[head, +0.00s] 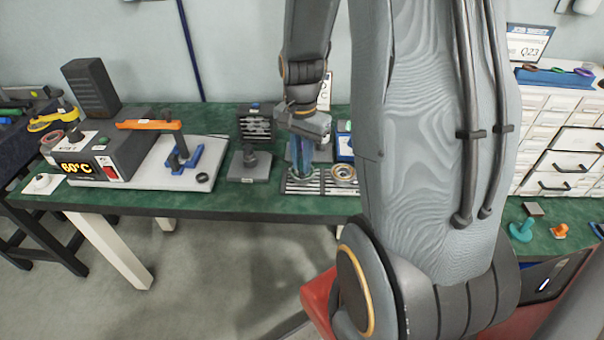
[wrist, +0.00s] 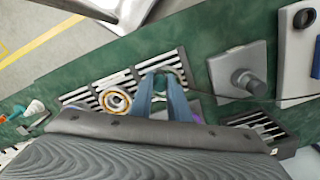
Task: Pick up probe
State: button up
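My gripper (head: 300,172) points down at the slotted metal rack (head: 325,187) on the green bench. In the wrist view its two blue-grey fingers (wrist: 161,80) stand with a narrow gap between their tips, over the rack (wrist: 90,97). A small teal piece (wrist: 176,73) shows at the fingertips and may be part of the probe, but I cannot make out its shape. A thin dark cable (wrist: 225,96) runs right from beside the fingers. The fingers hide much of this spot, and I cannot tell whether they grip anything.
A gold-and-white ring part (head: 343,173) sits on the rack right of my gripper. A dark block with a knob (head: 249,164) stands to the left. Farther left are a white plate (head: 150,172) with a blue stand (head: 182,158) and a 60°C box (head: 105,158). Drawers (head: 560,150) stand right.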

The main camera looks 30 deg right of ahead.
aim_at(301, 161)
grip_shut()
notch_tip(301, 161, up, 9)
jog(key=shift+w+f+b, duration=0.1)
jog(key=shift+b, duration=0.65)
jog(key=shift+r, duration=0.6)
